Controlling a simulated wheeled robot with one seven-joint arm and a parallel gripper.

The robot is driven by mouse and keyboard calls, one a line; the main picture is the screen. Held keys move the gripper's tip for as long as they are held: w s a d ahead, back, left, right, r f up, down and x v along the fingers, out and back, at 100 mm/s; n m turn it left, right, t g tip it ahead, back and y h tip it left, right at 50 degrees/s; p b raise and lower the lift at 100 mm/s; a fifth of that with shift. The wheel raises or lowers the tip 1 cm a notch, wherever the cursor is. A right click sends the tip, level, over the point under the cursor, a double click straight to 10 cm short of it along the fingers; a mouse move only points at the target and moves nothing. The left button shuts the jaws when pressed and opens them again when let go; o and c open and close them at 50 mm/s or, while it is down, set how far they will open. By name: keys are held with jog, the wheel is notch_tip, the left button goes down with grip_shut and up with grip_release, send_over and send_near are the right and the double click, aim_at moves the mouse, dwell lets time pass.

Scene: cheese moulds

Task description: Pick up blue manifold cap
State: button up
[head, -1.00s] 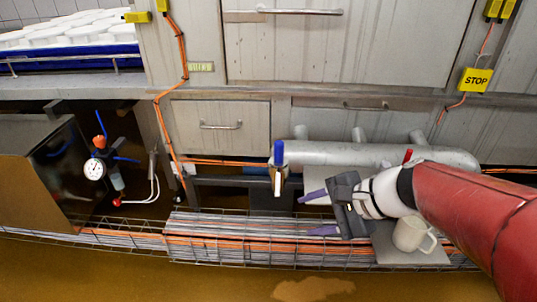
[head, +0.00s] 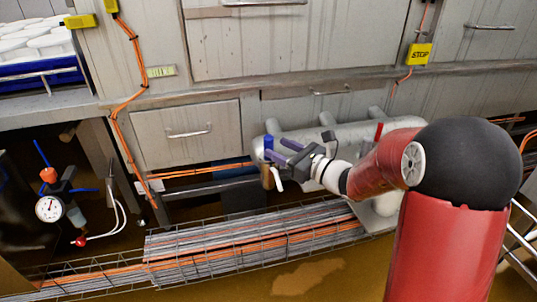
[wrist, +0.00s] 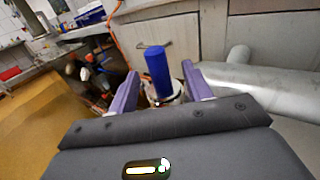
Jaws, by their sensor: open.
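The blue manifold cap (head: 268,141) is an upright blue cylinder at the left end of the grey pipe manifold (head: 345,140). My gripper (head: 280,150) is open, with its two purple fingers pointing left toward the cap. In the wrist view the cap (wrist: 158,70) stands between the open fingers (wrist: 160,78), with a gap on each side. It appears beyond the fingertips; the exact distance is hard to tell. The cap's lower end meets a pale fitting (wrist: 166,98), partly hidden by my gripper.
A wire cable tray (head: 240,247) runs below the manifold. A red cap (head: 379,131) stands near the manifold's right part, close to my arm. A gauge (head: 49,208) with hoses is at the left. Cabinets and a counter edge (head: 60,112) are behind and above.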

aim_at(270, 145)
jog(key=x, duration=0.4)
jog(key=shift+a+f, duration=0.1)
jog(key=shift+f, duration=0.05)
jog(key=shift+c, duration=0.3)
grip_shut()
